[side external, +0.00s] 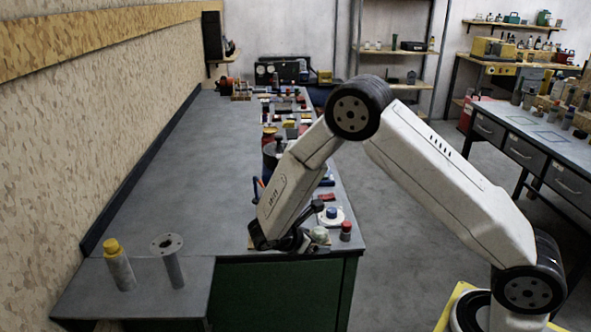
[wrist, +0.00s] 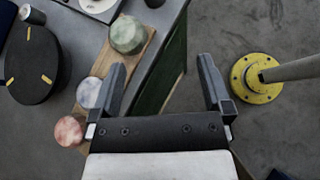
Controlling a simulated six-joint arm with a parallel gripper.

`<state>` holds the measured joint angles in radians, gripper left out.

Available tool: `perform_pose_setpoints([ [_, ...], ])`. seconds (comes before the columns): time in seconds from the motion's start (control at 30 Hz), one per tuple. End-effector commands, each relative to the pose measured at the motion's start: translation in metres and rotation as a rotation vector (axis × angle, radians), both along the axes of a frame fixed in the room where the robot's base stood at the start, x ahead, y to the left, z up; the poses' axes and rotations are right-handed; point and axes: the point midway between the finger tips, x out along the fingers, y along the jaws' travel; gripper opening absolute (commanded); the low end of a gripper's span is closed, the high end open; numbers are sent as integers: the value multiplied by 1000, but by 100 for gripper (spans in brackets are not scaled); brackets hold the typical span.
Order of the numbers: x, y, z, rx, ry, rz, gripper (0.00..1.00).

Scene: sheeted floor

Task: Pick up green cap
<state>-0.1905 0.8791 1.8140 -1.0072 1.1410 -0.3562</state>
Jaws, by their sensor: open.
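A pale green, faceted cap (wrist: 127,34) sits on a wooden strip (wrist: 143,58) near the bench edge in the wrist view. In the side view a pale greenish round top (side external: 320,234), probably the same cap, shows just right of my gripper at the bench's front corner. My gripper (wrist: 162,64) is open, with nothing between its fingers. In the wrist view the cap lies beyond the left fingertip and apart from it. In the side view my gripper (side external: 288,240) is low over the bench corner, and its fingers are hard to make out.
A whitish round piece (wrist: 89,92) and a reddish one (wrist: 69,130) line the same strip, close to the left finger. A white disc with a blue top (side external: 332,214) and a red-topped cylinder (side external: 346,230) stand nearby.

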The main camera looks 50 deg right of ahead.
Motion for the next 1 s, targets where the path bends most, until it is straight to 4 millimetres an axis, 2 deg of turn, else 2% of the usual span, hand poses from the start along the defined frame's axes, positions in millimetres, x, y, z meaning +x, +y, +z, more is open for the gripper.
perform_pose_setpoints([
  [0.13, 20, -1, -11, -121, 67, 111, 100],
  [0.33, 34, 0, -17, -214, 109, 189, 100],
  [0.6, 36, -2, -18, -230, 115, 199, 100],
  [1.0, 36, -25, -28, -228, 114, 198, 100],
])
